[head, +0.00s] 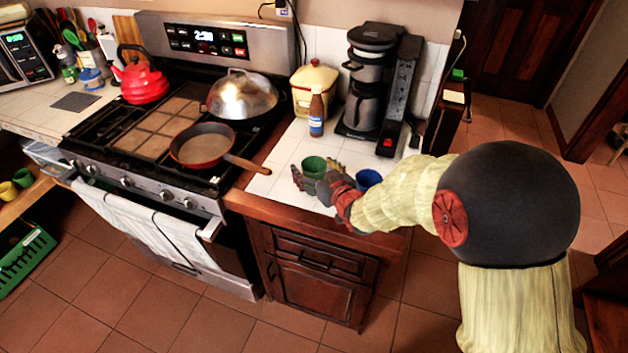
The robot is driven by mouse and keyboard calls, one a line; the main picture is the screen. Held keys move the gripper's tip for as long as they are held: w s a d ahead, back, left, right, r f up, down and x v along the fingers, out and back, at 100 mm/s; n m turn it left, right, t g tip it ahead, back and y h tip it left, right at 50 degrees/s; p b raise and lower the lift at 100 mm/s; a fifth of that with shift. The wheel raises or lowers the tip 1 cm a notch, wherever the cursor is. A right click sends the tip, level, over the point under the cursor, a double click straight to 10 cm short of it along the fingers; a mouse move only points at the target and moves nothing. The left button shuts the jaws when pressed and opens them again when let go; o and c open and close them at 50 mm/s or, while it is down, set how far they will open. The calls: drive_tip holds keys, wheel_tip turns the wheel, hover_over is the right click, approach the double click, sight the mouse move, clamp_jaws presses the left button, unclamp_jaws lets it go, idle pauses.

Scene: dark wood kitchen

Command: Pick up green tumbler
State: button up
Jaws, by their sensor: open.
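The green tumbler (314,166) stands on the white tiled counter (272,187), right of the stove. My gripper (306,180) is at the tumbler, with its fingers beside and in front of the lower part of it. The jaws are open, and the tumbler appears to stand at or between the fingertips. I cannot tell whether a finger touches it. The lower part of the tumbler is partly hidden by my gripper. A blue cup (368,179) stands just right of my gripper, partly hidden by my arm.
A black coffee maker (375,80), a brown bottle (317,115) and a cream canister (314,88) stand behind on the counter. A pan (203,146) on the stove has its handle reaching toward the counter. A red kettle (143,80) is farther left.

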drive_tip(key=shift+c, duration=0.9)
drive_tip(key=c, duration=1)
drive_tip(key=shift+c, duration=0.3)
drive_tip(key=shift+r, duration=0.1)
